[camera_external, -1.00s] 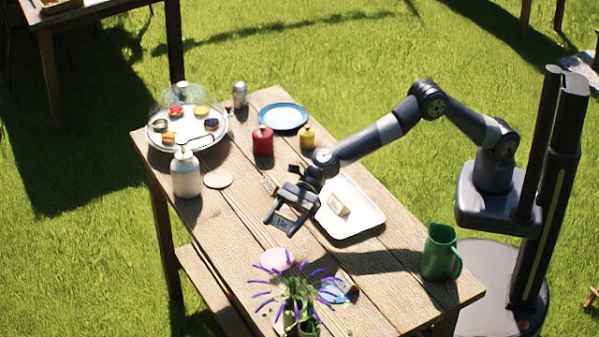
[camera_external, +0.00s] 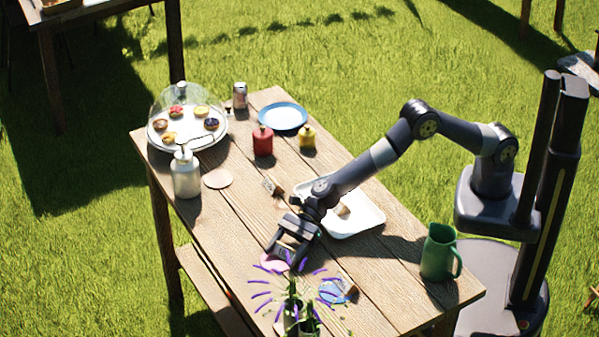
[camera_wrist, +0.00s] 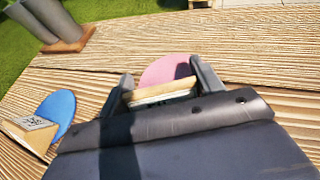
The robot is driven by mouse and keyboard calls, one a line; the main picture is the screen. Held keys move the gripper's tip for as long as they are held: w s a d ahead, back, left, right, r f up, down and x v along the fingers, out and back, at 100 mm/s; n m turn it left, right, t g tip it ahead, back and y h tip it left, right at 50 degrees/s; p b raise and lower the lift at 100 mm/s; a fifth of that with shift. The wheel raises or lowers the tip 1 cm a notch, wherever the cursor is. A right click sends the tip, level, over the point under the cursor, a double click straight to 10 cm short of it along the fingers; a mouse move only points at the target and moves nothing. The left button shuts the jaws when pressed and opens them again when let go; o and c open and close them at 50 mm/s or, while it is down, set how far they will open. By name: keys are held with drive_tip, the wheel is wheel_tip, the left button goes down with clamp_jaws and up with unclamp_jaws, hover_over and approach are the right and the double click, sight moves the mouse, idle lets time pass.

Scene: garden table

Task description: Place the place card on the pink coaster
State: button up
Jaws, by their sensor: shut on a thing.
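My gripper (camera_external: 284,253) is shut on a place card. In the wrist view the card's wooden base (camera_wrist: 160,91) shows between the two fingers (camera_wrist: 164,82); its printed face is not readable there. The round pink coaster (camera_external: 271,263) lies on the table under or just beside the fingers in the external view, partly hidden by the gripper and flowers. In the wrist view the pink coaster (camera_wrist: 163,68) shows just beyond the card, with a shadow on its right part. I cannot tell whether the card touches it.
A blue coaster (camera_wrist: 61,106) with another card (camera_wrist: 30,128) lies close by. A vase of purple flowers (camera_external: 292,300) stands in front. A white tray (camera_external: 368,219) holds another card, and a card (camera_external: 270,186) stands behind my gripper. A green jug (camera_external: 439,252) is at right.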

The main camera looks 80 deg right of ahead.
drive_tip(key=shift+f+b, duration=0.2)
drive_tip(key=shift+b, duration=0.1)
drive_tip(key=o, duration=1)
drive_tip(key=shift+r, duration=0.1)
drive_tip(key=shift+d+r, duration=0.15)
drive_tip(key=shift+r, duration=0.05)
drive_tip(key=b+v, duration=0.1)
drive_tip(key=v, duration=1)
drive_tip(key=shift+s+d+r+b, duration=0.1)
drive_tip(key=shift+s+d+b, duration=0.2)
drive_tip(key=shift+b, duration=0.1)
